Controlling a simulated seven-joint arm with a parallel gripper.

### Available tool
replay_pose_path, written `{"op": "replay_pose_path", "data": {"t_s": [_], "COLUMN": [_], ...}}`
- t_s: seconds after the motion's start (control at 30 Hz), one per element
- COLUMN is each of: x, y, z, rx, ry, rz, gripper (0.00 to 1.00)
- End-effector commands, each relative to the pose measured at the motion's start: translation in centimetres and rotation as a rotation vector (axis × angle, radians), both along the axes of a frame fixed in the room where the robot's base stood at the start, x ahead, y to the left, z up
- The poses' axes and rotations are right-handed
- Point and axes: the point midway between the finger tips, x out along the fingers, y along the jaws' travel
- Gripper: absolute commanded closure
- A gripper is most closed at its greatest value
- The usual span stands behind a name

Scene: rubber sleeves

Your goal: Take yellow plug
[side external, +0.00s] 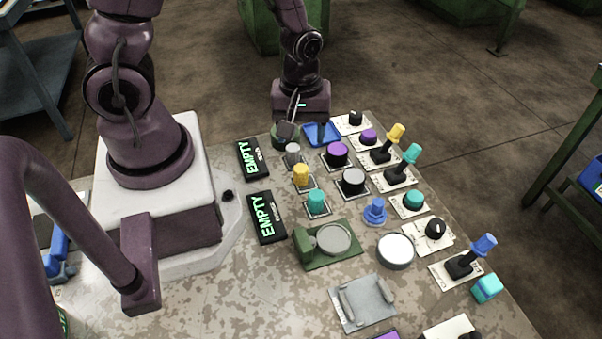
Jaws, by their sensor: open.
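A yellow plug (301,175) stands upright on a small square plate on the worktable, left of the middle of the group of parts. Another yellow piece, a yellow sleeve (395,133), sits tilted on a black lever at the back right.
Close around the plug are a grey plug (292,153), a teal plug (316,200), a purple knob (337,154) and a grey knob (353,180). Two black EMPTY signs (266,217) lie to the left. Levers with coloured sleeves line the right edge.

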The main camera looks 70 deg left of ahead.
Motion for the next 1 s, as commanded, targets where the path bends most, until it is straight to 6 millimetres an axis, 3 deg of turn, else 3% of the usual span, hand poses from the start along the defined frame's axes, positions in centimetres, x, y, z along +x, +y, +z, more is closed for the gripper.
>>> {"op": "replay_pose_path", "data": {"t_s": [0.2, 0.47, 0.8, 1.0], "x": [0.0, 0.0, -0.1, 0.0], "y": [0.0, 0.0, -0.2, -0.2], "z": [-3.3, -4.7, -8.8, -9.4], "rx": [-0.001, -0.001, -0.001, -0.001], "ry": [0.004, 0.001, 0.003, -0.002], "rz": [-0.001, -0.002, -0.003, -0.003], "gripper": [0.39, 0.39, 0.39, 0.39]}}
